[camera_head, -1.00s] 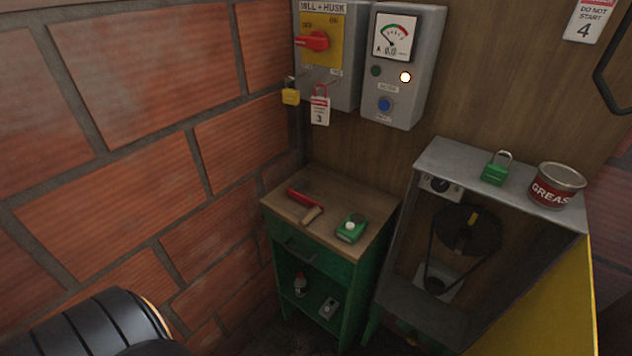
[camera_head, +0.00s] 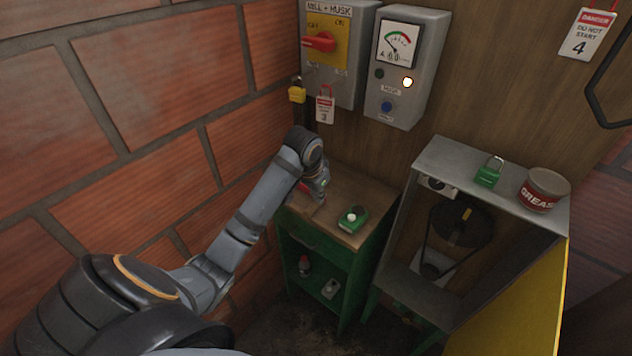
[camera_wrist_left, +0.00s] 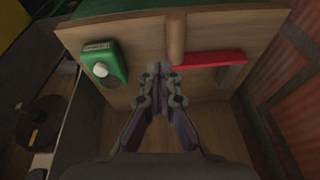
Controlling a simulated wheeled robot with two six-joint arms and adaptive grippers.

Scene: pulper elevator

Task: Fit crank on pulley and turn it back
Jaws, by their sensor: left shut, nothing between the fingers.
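The crank, a red bar (camera_wrist_left: 212,58) with a wooden handle (camera_wrist_left: 176,38), lies on the wooden top of the green cabinet. In the head view my arm hides much of it. My left gripper (camera_wrist_left: 165,72) is shut and empty, with its fingertips pointing at the cabinet top close to the handle's end; I cannot tell whether they touch it. In the head view the left gripper (camera_head: 322,187) is over the cabinet top. The pulley, a dark disc with a yellow mark (camera_head: 462,224), sits inside the open grey housing; it also shows in the wrist view (camera_wrist_left: 38,122). My right gripper is out of view.
A green box with a white button (camera_head: 352,218) lies on the cabinet top (camera_head: 370,196), right of the crank. A green padlock (camera_head: 488,177) and grease tin (camera_head: 543,190) stand on the housing. The brick wall is close on the left; a yellow panel (camera_head: 515,310) stands at right.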

